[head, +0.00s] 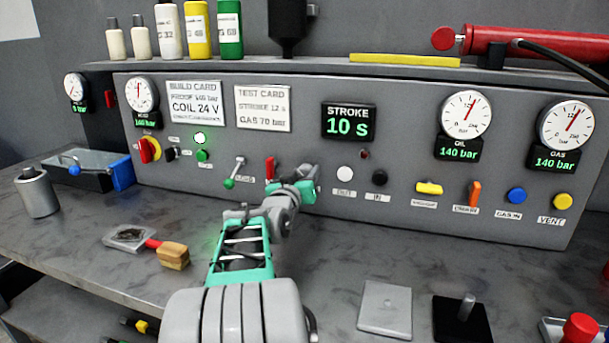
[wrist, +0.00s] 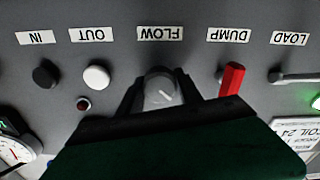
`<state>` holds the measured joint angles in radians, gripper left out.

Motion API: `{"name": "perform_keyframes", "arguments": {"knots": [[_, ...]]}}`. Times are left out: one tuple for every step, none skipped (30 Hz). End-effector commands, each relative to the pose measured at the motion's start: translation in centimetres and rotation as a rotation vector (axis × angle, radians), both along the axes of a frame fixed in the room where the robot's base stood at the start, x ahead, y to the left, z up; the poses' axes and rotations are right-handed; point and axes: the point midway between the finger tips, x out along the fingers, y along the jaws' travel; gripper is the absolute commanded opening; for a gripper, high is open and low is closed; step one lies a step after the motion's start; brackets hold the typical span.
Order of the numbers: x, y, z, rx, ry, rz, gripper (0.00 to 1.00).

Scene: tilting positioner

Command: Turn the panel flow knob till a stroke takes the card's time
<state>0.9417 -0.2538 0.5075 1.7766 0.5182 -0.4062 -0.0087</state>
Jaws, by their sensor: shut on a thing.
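The flow knob (wrist: 162,94) is a grey round knob with a pale pointer line, under the FLOW label (wrist: 160,34) in the upside-down wrist view. My gripper (wrist: 160,82) is shut on it, one dark finger on each side. In the head view my gripper (head: 306,186) is at the panel and hides the knob. The test card (head: 263,108) reads stroke 12 s and gas 70 bar. The stroke display (head: 348,122) reads 10 s in green.
The red dump lever (wrist: 231,80) stands close beside my gripper, with the load lever (wrist: 292,77) beyond. On the other side are the white OUT button (wrist: 96,77) and black IN button (wrist: 45,74). The oil gauge (head: 466,115) and gas gauge (head: 566,126) both show 140 bar.

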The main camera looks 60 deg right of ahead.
Motion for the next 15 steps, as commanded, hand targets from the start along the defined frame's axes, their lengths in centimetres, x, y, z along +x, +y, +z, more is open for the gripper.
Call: {"name": "perform_keyframes", "arguments": {"knots": [[-0.03, 0.0, -0.08, -0.002, 0.016, -0.001, 0.01], [-0.03, 0.0, -0.09, -0.004, 0.028, -0.001, 0.01], [-0.03, -0.01, -0.1, -0.007, 0.048, -0.001, 0.01], [-0.03, -0.01, -0.1, -0.009, 0.063, -0.001, 0.01], [-0.03, 0.0, -0.12, -0.012, 0.08, -0.001, 0.01], [-0.03, 0.0, -0.12, -0.016, 0.107, 0.0, 0.01], [-0.03, 0.0, -0.13, -0.018, 0.127, 0.0, 0.01], [-0.02, 0.0, -0.13, -0.021, 0.148, 0.0, 0.01], [-0.02, 0.0, -0.14, -0.026, 0.179, 0.0, 0.01], [-0.02, 0.0, -0.14, -0.03, 0.204, 0.0, 0.01], [-0.02, 0.0, -0.14, -0.034, 0.229, 0.0, 0.01], [-0.02, 0.0, -0.13, -0.04, 0.263, 0.0, 0.01], [-0.02, 0.0, -0.13, -0.044, 0.289, 0.0, 0.01], [-0.02, 0.0, -0.12, -0.048, 0.314, 0.0, 0.01], [-0.01, 0.0, -0.11, -0.053, 0.348, 0.0, 0.01]]}}
